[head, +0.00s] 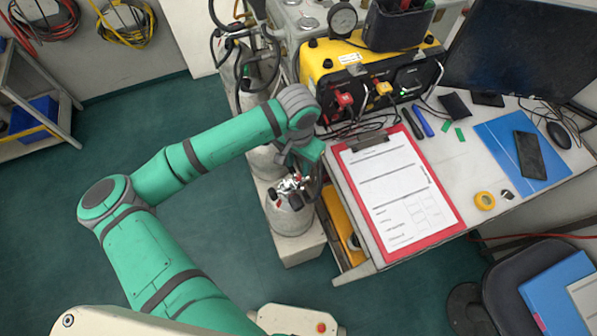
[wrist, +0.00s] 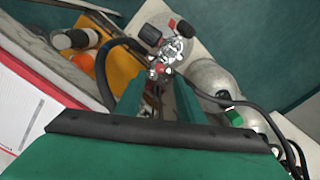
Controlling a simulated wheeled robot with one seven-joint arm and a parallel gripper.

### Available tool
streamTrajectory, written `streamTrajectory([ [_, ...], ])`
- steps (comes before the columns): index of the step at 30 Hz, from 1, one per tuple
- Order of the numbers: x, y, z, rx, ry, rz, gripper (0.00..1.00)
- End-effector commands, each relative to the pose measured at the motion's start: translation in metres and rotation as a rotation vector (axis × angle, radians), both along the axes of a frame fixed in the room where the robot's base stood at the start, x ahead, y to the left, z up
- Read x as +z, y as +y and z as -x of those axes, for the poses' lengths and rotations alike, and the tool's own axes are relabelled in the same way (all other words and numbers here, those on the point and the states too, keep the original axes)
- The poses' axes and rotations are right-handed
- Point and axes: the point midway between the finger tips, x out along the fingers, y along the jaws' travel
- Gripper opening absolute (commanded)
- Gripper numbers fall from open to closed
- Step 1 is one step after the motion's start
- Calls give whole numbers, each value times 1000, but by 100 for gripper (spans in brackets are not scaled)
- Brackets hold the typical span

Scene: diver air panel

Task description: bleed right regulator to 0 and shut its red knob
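A metal regulator (head: 291,185) with black and red parts sits on top of the nearest grey cylinder (head: 289,219). In the wrist view the regulator (wrist: 174,52) shows black knobs at its far side and a small red knob (wrist: 158,69) at its near side. My gripper (wrist: 158,84) points at it with the two green fingers apart. The red knob appears just beyond the gap between the fingertips; I cannot tell whether they touch it. Nothing is visibly held. The regulator's gauge reading is too small to read. I cannot tell whether this is the right regulator.
More grey cylinders (head: 250,97) and dark hoses stand behind. The desk beside them holds a red clipboard (head: 401,196) and a yellow-black panel (head: 366,65). An open orange drawer (head: 344,222) stands close right of the cylinder.

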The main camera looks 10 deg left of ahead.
Motion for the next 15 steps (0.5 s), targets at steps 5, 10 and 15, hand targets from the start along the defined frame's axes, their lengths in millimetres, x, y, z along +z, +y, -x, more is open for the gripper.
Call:
streamTrajectory([
  [5, -31, -1, 0, -1, 2, -1, 35],
  [10, -50, 0, 0, -1, 0, -1, 35],
  [15, -59, 0, 0, -2, 0, -1, 35],
])
